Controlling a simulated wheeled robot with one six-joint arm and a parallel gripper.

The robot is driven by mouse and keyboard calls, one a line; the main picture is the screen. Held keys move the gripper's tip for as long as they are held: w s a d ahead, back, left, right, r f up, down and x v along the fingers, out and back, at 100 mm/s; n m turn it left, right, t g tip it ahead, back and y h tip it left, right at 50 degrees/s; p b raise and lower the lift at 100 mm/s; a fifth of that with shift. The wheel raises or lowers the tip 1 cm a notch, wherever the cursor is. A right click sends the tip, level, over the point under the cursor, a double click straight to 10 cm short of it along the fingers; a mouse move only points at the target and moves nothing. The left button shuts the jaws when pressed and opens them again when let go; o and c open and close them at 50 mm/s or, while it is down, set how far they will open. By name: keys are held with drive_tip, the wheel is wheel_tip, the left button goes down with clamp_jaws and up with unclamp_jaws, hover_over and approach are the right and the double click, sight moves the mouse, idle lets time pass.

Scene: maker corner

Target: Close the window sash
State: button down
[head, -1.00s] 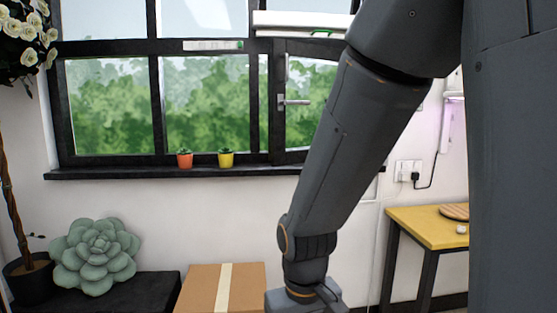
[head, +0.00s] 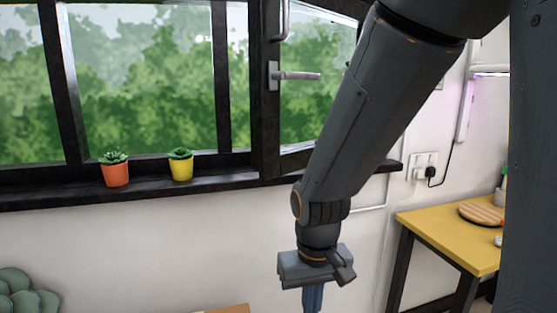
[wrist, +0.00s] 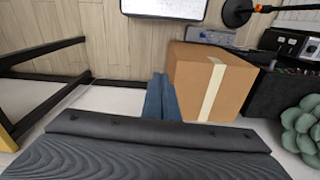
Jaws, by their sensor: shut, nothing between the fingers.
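The window sash (head: 283,105) is the dark-framed right-hand part of the window in the head view. A light grey lever handle (head: 298,76) is on its left upright and points right. Its top and bottom edges run at a slant to the rest of the window, so it looks swung ajar. My arm hides its right side. My gripper (head: 313,299) hangs low in front of the wall, below the sill and away from the sash. In the wrist view its blue fingers (wrist: 161,98) are together and empty, pointing towards the floor and the cardboard box.
An orange pot (head: 116,175) and a yellow pot (head: 181,170) with succulents stand on the dark sill (head: 60,195). A yellow table (head: 455,240) is at right.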

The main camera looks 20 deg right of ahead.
drive_tip(key=w+r+m+t+p, duration=0.2)
drive_tip(key=w+r+m+t, duration=0.15)
drive_tip(key=w+r, duration=0.75)
drive_tip(key=m+t+h+p, duration=0.2)
drive_tip(key=m+t, duration=0.1)
drive_tip(key=m, duration=0.4)
approach(276, 165)
drive_tip(key=s+d, duration=0.1)
drive_tip(key=s, duration=0.6)
drive_tip(key=shift+w+a+f+p, duration=0.1)
drive_tip(key=shift+w+f+p, duration=0.45)
drive_tip(key=shift+w+f, duration=0.8)
drive_tip(key=shift+w+f+p, duration=0.5)
drive_tip(key=shift+w+f, duration=0.45)
drive_tip(key=shift+w, duration=0.8)
drive_tip(key=shift+w+a+f+p, duration=0.1)
drive_tip(key=shift+w+f+p, duration=0.45)
drive_tip(key=shift+w+f, duration=0.8)
drive_tip(key=shift+w+r, duration=0.2)
drive_tip(key=shift+w, duration=0.05)
